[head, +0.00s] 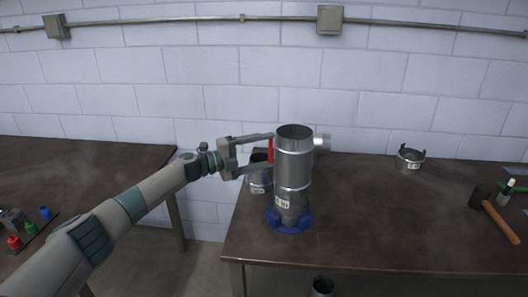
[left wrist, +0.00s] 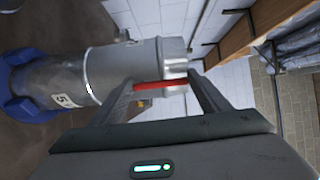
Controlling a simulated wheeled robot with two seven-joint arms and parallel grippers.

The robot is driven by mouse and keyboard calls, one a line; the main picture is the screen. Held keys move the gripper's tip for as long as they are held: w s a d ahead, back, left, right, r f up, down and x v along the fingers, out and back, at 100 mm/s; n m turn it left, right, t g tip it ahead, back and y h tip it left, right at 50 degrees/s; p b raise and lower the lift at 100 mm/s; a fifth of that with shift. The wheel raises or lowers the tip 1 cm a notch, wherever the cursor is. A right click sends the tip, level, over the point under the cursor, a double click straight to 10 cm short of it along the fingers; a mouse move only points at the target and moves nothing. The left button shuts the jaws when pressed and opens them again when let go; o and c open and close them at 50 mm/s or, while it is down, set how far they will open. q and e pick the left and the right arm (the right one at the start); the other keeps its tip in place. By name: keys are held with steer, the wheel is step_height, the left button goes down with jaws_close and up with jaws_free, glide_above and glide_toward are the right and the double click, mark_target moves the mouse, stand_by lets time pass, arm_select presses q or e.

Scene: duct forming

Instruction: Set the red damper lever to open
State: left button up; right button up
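The red damper lever (head: 270,150) stands upright along the left side of a grey metal duct (head: 294,158). The duct is upright in a blue base (head: 289,222) on the brown table and has a side stub at upper right. My left gripper (head: 270,151) reaches in from the left, with its fingers above and below at the lever. In the left wrist view the red lever (left wrist: 160,85) lies across the space between the two finger ends (left wrist: 162,88). The fingers are apart; I cannot tell whether they touch it. My right gripper is not in view.
A short metal duct piece (head: 260,178) stands behind and left of the duct. A metal collar (head: 410,157) and a hammer (head: 493,213) lie to the right on the table (head: 370,225). Another table (head: 75,175) is at left, with a floor gap between.

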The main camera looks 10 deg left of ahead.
arm_select(q)
steer(key=o, duration=0.3)
steer(key=shift+b+v, duration=0.35)
steer(key=shift+v, duration=0.45)
steer(key=b+v, duration=0.5)
steer(key=v, duration=1)
steer(key=shift+s+a, duration=0.25)
steer(key=shift+a, duration=0.05)
steer(key=shift+d+f, duration=0.1)
steer(key=shift+f, duration=0.05)
